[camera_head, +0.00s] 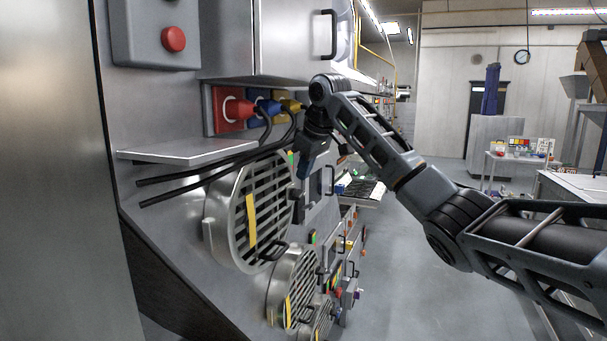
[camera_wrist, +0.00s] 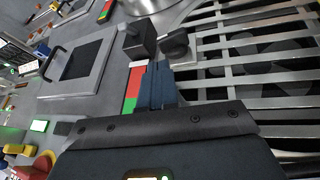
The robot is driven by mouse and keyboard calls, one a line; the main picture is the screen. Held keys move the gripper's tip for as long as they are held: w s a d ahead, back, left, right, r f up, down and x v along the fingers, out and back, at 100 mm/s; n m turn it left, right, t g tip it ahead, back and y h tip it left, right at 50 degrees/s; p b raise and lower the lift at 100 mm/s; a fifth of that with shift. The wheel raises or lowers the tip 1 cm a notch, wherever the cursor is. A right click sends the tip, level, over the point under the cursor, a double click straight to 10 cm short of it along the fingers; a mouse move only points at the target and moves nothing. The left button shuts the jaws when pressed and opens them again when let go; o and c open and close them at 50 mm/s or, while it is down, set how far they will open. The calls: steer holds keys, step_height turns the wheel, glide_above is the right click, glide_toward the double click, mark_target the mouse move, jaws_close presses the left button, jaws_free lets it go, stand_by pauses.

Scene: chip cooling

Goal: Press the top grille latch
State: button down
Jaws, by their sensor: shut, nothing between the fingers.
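The top grille (camera_head: 262,215) is a round metal cover with dark slats and a yellow strip, on the grey panel; its slats also fill the right of the wrist view (camera_wrist: 265,42). Its dark latch (camera_head: 296,207) sits at the grille's right edge. In the wrist view the latch shows as a black block (camera_wrist: 139,41) and a rounded knob beside it, just beyond my fingertips. My gripper (camera_head: 304,172) is shut and empty, in front of the panel by the grille's upper right edge. Its blue fingers show together in the wrist view (camera_wrist: 158,70). Contact with the latch cannot be told.
A red and green strip (camera_wrist: 133,90) lies beside the fingers. Lower grilles (camera_head: 293,288) sit below. Red, blue and yellow plugs (camera_head: 232,108) with black cables and a metal shelf (camera_head: 185,152) are above left. Open floor (camera_head: 420,260) lies to the right.

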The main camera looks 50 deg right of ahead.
steer(key=b+v, duration=0.1)
steer(key=v, duration=0.5)
steer(key=shift+s+r, duration=0.2)
steer(key=shift+r, duration=0.05)
stand_by(0.3)
